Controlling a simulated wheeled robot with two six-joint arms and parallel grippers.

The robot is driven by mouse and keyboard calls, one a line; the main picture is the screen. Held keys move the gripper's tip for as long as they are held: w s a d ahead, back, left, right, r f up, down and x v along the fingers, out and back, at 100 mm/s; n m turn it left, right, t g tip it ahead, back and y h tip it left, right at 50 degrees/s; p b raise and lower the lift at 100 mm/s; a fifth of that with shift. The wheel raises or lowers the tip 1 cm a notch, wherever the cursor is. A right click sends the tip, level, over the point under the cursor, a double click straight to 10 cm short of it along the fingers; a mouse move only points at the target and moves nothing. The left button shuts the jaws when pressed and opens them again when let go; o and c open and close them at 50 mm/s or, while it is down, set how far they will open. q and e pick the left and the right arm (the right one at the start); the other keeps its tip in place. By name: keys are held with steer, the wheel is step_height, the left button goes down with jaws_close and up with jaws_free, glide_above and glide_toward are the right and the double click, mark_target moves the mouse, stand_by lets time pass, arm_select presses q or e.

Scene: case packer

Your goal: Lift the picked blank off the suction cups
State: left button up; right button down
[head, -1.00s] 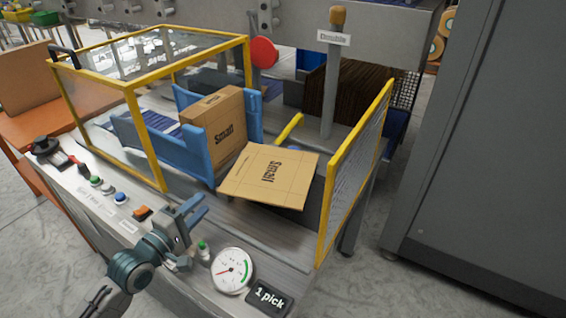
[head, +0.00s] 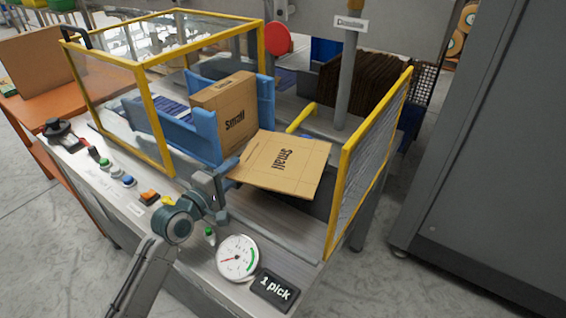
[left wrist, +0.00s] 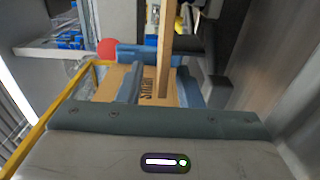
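The picked blank (head: 282,162) is a flat tan cardboard sheet marked "Small", tilted, beside the blue holder. The suction cups are not visible. My left gripper (head: 226,178) is at the blank's near left edge. In the left wrist view the blank (left wrist: 166,48) shows nearly edge-on as a tan strip. The two blue-grey fingers of my left gripper (left wrist: 162,88) stand apart on either side of it, with gaps visible. My right gripper is not in view.
An erected "Small" box (head: 226,112) stands in the blue holder (head: 183,135). Yellow-framed guards stand left and right (head: 372,160). A gauge (head: 237,258), a "1 pick" display (head: 276,290) and buttons line the front panel. Dark stacked blanks (head: 355,88) are behind.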

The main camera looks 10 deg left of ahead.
mark_target(239, 165)
arm_select(q)
steer(key=shift+x, duration=1.5)
steer(key=shift+s, duration=0.1)
jaws_close()
